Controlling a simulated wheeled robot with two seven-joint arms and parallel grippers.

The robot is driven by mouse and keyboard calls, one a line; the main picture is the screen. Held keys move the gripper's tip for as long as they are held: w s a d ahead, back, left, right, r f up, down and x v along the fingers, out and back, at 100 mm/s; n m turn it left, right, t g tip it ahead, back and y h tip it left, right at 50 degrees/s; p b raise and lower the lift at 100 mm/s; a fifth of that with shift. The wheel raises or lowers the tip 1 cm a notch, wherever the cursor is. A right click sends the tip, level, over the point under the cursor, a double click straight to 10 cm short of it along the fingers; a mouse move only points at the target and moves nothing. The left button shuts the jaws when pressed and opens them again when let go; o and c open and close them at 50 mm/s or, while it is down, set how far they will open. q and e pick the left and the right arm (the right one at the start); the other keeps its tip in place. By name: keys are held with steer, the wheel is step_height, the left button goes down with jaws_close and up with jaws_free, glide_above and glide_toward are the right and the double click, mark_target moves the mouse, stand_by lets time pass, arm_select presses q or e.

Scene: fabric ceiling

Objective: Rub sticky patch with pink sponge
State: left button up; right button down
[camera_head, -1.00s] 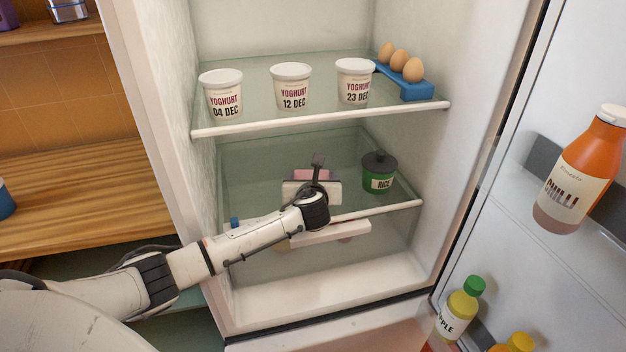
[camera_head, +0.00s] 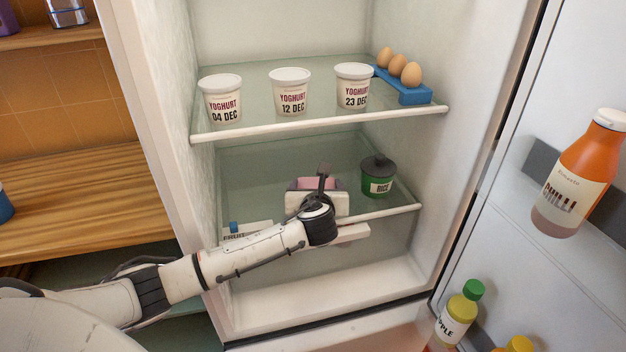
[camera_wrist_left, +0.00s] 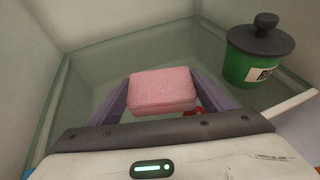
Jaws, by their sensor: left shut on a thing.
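The pink sponge (camera_wrist_left: 162,90) is held between the two fingers of my left gripper (camera_wrist_left: 163,100) in the left wrist view. In the head view my left gripper reaches into the fridge at the lower glass shelf, and a bit of the sponge (camera_head: 304,184) shows above the wrist. The gripper is shut on the sponge. I cannot tell whether the sponge touches the shelf (camera_head: 262,160). My right gripper is not in view.
A green rice jar (camera_head: 378,177) stands on the lower shelf, right of my gripper. Three yoghurt pots (camera_head: 290,92) and an egg holder (camera_head: 410,90) are on the shelf above. The open door at right holds a chilli bottle (camera_head: 577,175). The lower shelf's back left looks clear.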

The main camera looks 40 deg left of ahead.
arm_select(q)
steer(key=s+d, duration=1.1)
steer(key=d, duration=0.2)
steer(key=shift+s+d, duration=0.25)
steer(key=shift+s, duration=0.05)
stand_by(0.4)
